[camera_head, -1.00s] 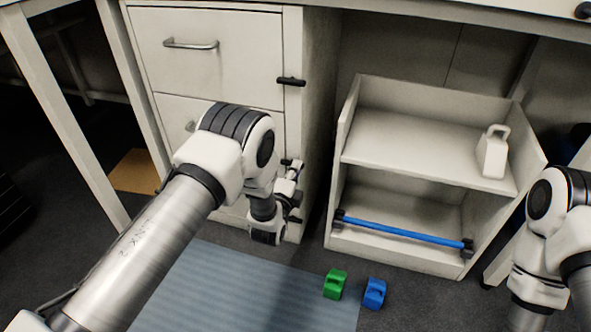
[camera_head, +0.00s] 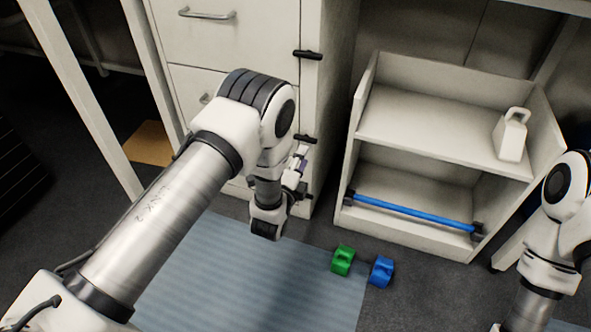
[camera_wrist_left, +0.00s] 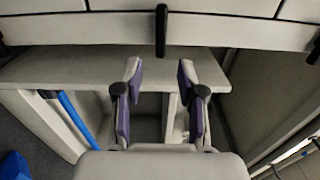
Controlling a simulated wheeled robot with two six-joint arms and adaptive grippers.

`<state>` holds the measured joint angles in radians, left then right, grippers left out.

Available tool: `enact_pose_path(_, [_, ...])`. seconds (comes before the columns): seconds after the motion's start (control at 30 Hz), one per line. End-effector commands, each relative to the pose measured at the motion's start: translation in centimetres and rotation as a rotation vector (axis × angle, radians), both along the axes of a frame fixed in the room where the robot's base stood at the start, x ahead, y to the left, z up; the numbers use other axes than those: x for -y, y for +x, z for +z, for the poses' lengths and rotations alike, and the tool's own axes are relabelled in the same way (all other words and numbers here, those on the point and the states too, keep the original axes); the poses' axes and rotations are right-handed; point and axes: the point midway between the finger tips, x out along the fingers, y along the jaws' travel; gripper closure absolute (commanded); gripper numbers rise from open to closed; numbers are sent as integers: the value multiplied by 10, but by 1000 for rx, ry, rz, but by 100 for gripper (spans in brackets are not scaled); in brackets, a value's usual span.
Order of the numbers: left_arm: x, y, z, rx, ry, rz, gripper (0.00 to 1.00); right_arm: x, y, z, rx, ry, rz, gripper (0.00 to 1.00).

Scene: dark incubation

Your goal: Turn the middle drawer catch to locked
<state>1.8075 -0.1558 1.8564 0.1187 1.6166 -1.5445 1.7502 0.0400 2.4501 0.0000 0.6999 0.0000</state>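The white drawer cabinet (camera_head: 240,45) has black catches on its right-hand post. The upper catch (camera_head: 308,54) lies level. The middle catch (camera_head: 305,139) is partly hidden behind my left gripper (camera_head: 301,162), which is close to it. In the left wrist view a black catch (camera_wrist_left: 161,30), likely the middle one, lies just beyond the fingertips and in line with the gap between them. My left gripper (camera_wrist_left: 159,70) is open and empty, its purple pads apart and not touching the catch. My right gripper is out of view; only its arm shows.
An open shelf unit (camera_head: 440,135) stands right of the cabinet, with a white jug (camera_head: 511,135) on top and a blue bar (camera_head: 415,211) below. Green (camera_head: 343,261) and blue (camera_head: 381,271) blocks lie on the floor by a grey-blue mat (camera_head: 215,270).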

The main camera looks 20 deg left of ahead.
Motion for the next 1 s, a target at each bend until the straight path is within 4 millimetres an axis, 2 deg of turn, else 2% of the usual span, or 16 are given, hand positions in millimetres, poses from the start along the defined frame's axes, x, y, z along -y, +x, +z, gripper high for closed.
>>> enact_pose_path(0.1, [0,-31,-1,-5,0,-2,60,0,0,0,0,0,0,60])
enact_pose_path(0.2, [-1,-49,-1,-3,1,-1,60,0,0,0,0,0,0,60])
enact_pose_path(0.3, [-2,-59,0,-1,0,0,60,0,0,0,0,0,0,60])
enact_pose_path(0.83, [-3,-62,3,-2,-1,3,60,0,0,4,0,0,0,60])
enact_pose_path(0.93, [-28,-75,3,-57,-8,52,60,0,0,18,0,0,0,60])
enact_pose_path(0.97, [-37,-85,-5,-115,-16,68,60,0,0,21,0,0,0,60])
enact_pose_path(1.0, [-48,-101,-21,-222,-63,91,60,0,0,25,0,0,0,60])
